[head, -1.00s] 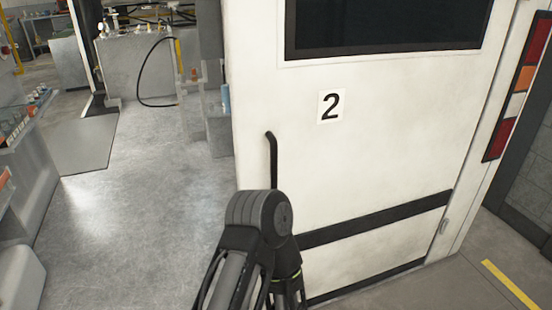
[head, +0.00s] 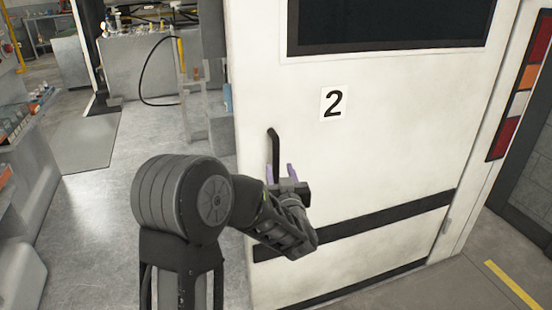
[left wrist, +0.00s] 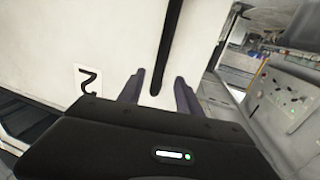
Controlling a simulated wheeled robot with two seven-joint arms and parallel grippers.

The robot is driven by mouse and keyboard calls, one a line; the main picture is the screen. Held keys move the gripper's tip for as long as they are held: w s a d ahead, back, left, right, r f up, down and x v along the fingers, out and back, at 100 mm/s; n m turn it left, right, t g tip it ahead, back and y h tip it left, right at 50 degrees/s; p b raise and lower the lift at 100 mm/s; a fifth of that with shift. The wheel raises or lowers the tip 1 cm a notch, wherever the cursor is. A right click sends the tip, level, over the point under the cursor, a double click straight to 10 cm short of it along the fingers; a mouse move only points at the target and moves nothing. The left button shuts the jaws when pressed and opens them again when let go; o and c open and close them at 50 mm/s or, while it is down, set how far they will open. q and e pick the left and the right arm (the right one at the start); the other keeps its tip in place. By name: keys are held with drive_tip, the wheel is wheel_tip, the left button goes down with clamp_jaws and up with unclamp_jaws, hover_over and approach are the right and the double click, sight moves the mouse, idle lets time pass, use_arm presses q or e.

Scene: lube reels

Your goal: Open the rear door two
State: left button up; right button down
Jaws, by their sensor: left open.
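The white rear door two (head: 400,150) fills the middle and right of the head view, with a "2" label (head: 333,103) and a dark window above it. Its black vertical bar handle (head: 273,148) is near the left edge of the door. My left gripper (head: 281,170) is open, at the lower part of the handle in the head view. In the left wrist view the two fingers (left wrist: 157,88) stand apart, with the handle (left wrist: 168,45) running down between their tips. I cannot tell whether they touch it. My right gripper is not in view.
A vehicle side with red and orange lights (head: 518,95) stands right of the door. Grey floor (head: 95,210) lies open to the left. A workbench with small items (head: 30,130) is at the far left, and a machine with a black hose (head: 160,70) stands behind.

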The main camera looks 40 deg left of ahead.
sight(277, 159)
use_arm(q)
drive_tip(key=shift+a, duration=0.1)
drive_tip(key=p+x, duration=0.1)
drive_tip(key=x, duration=0.6)
drive_tip(key=shift+w+a+f, duration=0.1)
drive_tip(key=shift+w+a, duration=0.1)
drive_tip(key=shift+w, duration=0.15)
drive_tip(key=shift+c, duration=0.4)
clamp_jaws()
idle(1.0)
